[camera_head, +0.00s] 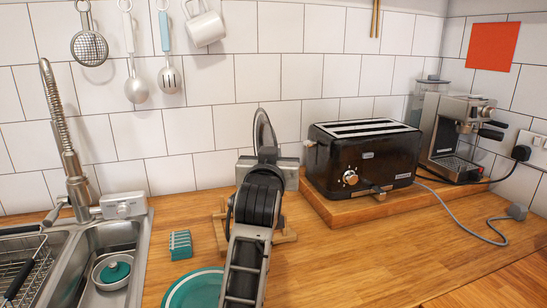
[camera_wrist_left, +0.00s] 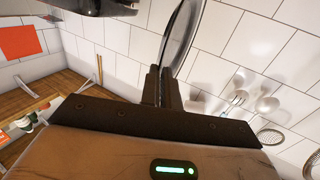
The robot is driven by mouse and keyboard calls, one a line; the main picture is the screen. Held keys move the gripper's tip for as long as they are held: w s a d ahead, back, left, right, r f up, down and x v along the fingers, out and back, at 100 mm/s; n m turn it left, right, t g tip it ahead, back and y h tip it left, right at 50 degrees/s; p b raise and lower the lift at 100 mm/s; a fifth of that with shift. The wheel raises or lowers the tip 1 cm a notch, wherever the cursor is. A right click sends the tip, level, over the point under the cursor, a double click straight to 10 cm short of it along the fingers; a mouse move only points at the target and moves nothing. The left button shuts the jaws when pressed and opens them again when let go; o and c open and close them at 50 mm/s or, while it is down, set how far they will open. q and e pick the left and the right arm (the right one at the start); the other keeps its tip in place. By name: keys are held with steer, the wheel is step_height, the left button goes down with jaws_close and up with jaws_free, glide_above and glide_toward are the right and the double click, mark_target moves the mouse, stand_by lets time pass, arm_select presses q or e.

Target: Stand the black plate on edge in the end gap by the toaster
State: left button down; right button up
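The black plate (camera_head: 262,128) stands on edge, seen nearly edge-on, in front of the tiled wall and left of the black toaster (camera_head: 365,165). My left gripper (camera_head: 267,154) is shut on its lower part, and the plate also shows between the fingers in the left wrist view (camera_wrist_left: 182,35). The plate is above a wooden rack (camera_head: 287,237), which my left arm largely hides. The rack's gaps cannot be made out. My right gripper is not in view.
The toaster stands on a wooden board (camera_head: 345,213), with a coffee machine (camera_head: 455,135) to its right. A teal plate (camera_head: 190,290) and a small teal ribbed block (camera_head: 180,245) lie left of my arm. The sink (camera_head: 105,265) is at the left. A grey cable crosses the right counter.

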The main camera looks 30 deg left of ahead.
arm_select(q)
steer(key=shift+r, duration=0.1)
step_height(320, 180, down, 10)
steer(key=b, duration=0.5)
steer(key=shift+s+b, duration=0.15)
steer(key=shift+b, duration=0.15)
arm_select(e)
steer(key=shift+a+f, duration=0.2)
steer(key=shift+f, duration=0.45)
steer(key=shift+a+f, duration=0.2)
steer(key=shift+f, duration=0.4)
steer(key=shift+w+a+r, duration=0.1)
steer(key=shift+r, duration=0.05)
arm_select(q)
steer(key=shift+f+b, duration=0.35)
steer(key=shift+f, duration=0.4)
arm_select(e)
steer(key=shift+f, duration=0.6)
arm_select(q)
steer(key=shift+f, duration=0.3)
